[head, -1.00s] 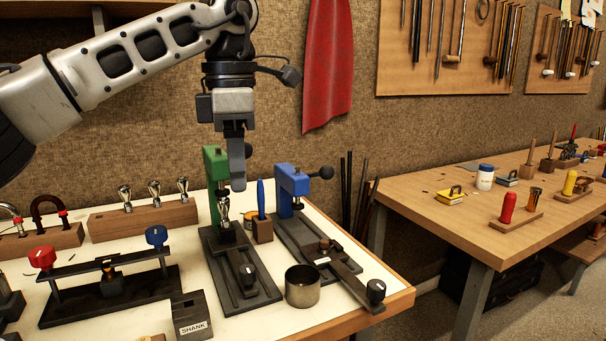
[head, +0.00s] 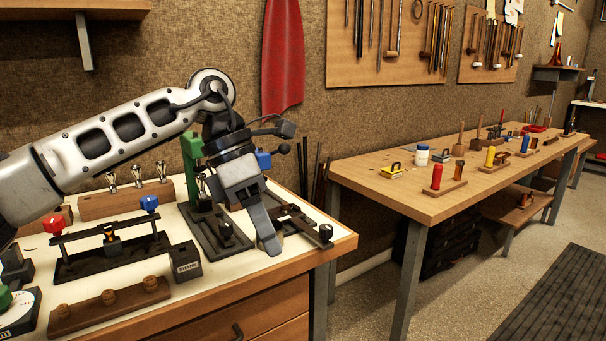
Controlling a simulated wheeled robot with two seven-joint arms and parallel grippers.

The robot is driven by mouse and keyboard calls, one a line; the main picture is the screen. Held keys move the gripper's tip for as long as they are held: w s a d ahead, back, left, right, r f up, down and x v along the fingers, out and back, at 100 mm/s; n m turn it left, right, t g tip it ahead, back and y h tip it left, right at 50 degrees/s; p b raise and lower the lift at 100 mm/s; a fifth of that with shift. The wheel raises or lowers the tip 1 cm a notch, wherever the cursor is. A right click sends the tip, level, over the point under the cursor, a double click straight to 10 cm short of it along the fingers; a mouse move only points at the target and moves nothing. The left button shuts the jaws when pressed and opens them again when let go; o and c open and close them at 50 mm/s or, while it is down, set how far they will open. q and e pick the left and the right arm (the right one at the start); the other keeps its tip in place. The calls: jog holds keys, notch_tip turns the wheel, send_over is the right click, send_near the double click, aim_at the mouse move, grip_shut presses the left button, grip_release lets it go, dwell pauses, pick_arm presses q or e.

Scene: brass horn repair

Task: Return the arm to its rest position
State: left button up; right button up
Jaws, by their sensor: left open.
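My left arm reaches in from the left over the white-topped bench (head: 215,262). My left gripper (head: 268,244) hangs at its end, tilted with fingers down and to the right, over the front right part of the bench. It is open, though seen side-on so the gap hardly shows. I see nothing held in it. Behind it stand a green press (head: 192,146) and a blue press (head: 263,159), both partly covered by the gripper and wrist. My right gripper is out of view.
On the bench are a SHANK block (head: 185,262), a wooden block with several mouthpieces (head: 98,202), a dark fixture with red and blue knobs (head: 85,264) and a wooden peg strip (head: 108,310). A second wooden table (head: 455,200) stands right, with clear floor before it.

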pick_arm(q)
jog(key=s+d+f+n+g+h+p, duration=0.1)
jog(key=s+d+n+h, duration=0.3)
jog(key=d+h, duration=0.35)
jog(key=s+d+n+g+h+p, duration=0.1)
jog(key=s+d+n+g+h, duration=0.1)
jog(key=s+d+n+h, duration=0.45)
jog(key=w+a+f+n+t+y+p, duration=0.1)
jog(key=w+a+f+n+t+y, duration=0.3)
jog(key=n+t, duration=0.85)
jog(key=w+a+f+n+t+y+p, duration=0.1)
jog(key=w+a+f+n+t+y, duration=0.1)
jog(key=a+f+n+t, duration=0.75)
jog(key=s+a+f+n+g+y+p, duration=0.1)
jog(key=s+a+f+n+g+y, duration=0.5)
jog(key=s+f+n, duration=0.8)
jog(key=a+f+n+y, duration=0.1)
jog(key=a+n+y, duration=0.1)
jog(key=a+y, duration=0.1)
jog(key=shift+f, duration=0.15)
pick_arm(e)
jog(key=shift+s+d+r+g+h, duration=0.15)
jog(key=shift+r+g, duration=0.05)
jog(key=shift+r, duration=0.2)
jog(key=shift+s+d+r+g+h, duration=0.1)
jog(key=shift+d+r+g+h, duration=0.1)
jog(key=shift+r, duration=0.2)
